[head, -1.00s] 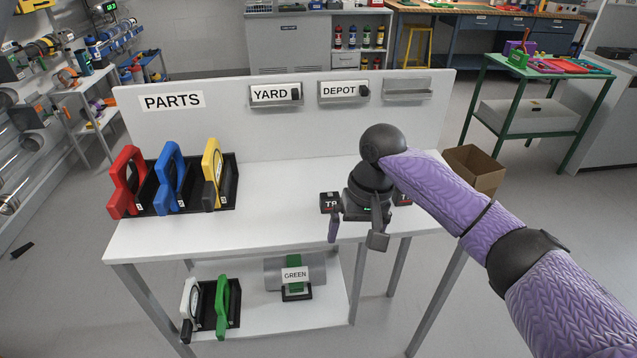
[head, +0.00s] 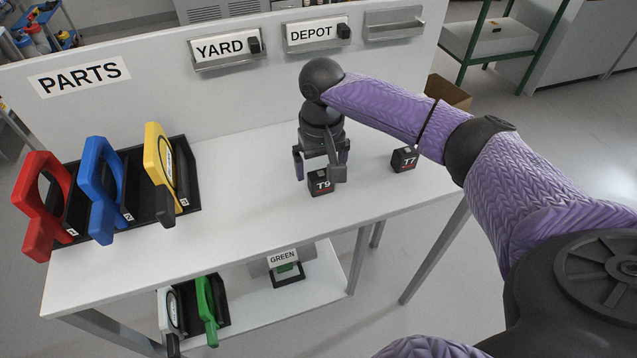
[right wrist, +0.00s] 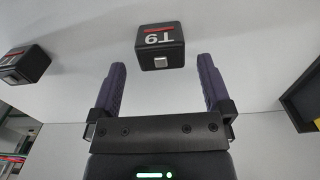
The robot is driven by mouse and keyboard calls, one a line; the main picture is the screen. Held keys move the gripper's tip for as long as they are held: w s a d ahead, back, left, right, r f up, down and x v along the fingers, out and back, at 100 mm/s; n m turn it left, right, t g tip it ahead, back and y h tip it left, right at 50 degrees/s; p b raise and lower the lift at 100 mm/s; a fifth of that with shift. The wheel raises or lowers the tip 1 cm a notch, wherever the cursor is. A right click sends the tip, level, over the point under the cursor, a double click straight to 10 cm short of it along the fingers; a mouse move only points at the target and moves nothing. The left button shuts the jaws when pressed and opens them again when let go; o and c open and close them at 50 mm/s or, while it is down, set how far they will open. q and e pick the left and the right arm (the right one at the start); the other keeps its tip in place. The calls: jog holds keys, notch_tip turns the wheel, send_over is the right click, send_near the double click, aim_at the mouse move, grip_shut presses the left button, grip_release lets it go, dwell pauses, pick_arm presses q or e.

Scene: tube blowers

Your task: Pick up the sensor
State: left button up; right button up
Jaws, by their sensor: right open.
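Two small black blocks that may be the sensors lie on the white tabletop. The block labelled T9 (head: 320,183) is near the middle, and the block labelled T7 (head: 404,159) is to its right. My right gripper (head: 320,170) is open and points down close to T9. In the right wrist view, T9 (right wrist: 160,47) lies just beyond the two fingertips (right wrist: 161,68), roughly centred between them and apart from them. T7 (right wrist: 25,64) shows at that view's left edge. Nothing is between the fingers. My left gripper is not in view.
A black rack (head: 188,171) holds red (head: 42,205), blue (head: 101,192) and yellow (head: 160,165) parts on the left. A back panel (head: 160,110) carries trays labelled YARD (head: 219,49) and DEPOT (head: 311,34), plus an unlabelled one (head: 394,24). A lower shelf (head: 325,285) holds more parts.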

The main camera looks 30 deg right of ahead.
aim_at(321, 175)
notch_tip(321, 175, down, 4)
jog(key=shift+s+a+r+b, duration=0.1)
jog(key=shift+s+b, duration=0.05)
jog(key=shift+b, duration=0.6)
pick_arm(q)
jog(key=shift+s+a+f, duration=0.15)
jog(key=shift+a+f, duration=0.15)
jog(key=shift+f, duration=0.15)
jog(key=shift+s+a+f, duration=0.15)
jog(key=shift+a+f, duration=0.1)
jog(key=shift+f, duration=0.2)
pick_arm(e)
jog(key=shift+r, duration=0.1)
